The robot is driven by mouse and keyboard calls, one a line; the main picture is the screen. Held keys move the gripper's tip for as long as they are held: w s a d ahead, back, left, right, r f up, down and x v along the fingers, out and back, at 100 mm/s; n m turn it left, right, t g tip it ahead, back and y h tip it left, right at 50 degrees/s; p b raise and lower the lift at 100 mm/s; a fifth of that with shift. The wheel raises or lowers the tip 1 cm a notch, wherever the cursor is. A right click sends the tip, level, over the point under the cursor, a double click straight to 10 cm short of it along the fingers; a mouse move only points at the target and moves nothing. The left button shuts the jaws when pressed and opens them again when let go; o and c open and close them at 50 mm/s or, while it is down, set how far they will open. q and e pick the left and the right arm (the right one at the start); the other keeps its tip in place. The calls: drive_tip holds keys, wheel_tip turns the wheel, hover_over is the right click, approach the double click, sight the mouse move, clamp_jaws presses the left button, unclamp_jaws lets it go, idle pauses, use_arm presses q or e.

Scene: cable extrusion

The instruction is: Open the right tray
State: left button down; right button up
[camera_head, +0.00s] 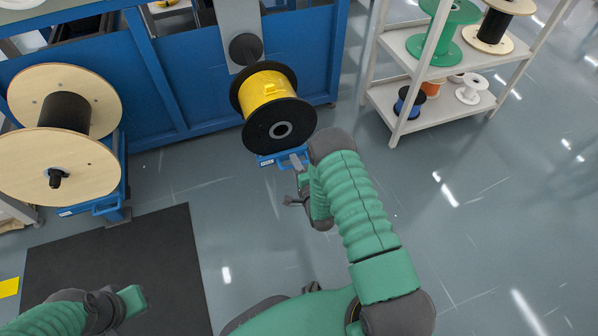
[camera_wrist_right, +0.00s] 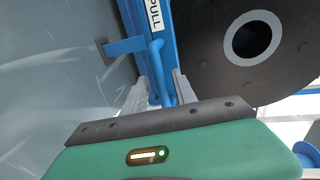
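The right tray (camera_head: 268,160) is blue and sits low under a black spool wound with yellow cable. Its front carries a white label, which reads PULL in the right wrist view (camera_wrist_right: 155,14). A blue bar handle (camera_wrist_right: 157,72) sticks out from the tray front. My right gripper (camera_head: 297,172) is at this handle. In the right wrist view its two grey fingers (camera_wrist_right: 160,94) stand apart, one on each side of the handle, with a gap at the left finger. My left arm is at the bottom left in the head view; its fingers do not show.
The yellow spool (camera_head: 271,98) stands above the tray near a blue machine frame (camera_head: 190,75). A left tray (camera_head: 95,206) bears a large wooden spool (camera_head: 55,165). A white shelf (camera_head: 388,98) with several spools stands right. The grey floor before the right tray is open.

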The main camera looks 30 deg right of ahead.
drive_tip(key=p+v, duration=0.6)
drive_tip(key=v, duration=1)
drive_tip(key=shift+s+p, duration=0.3)
drive_tip(key=shift+a, duration=0.1)
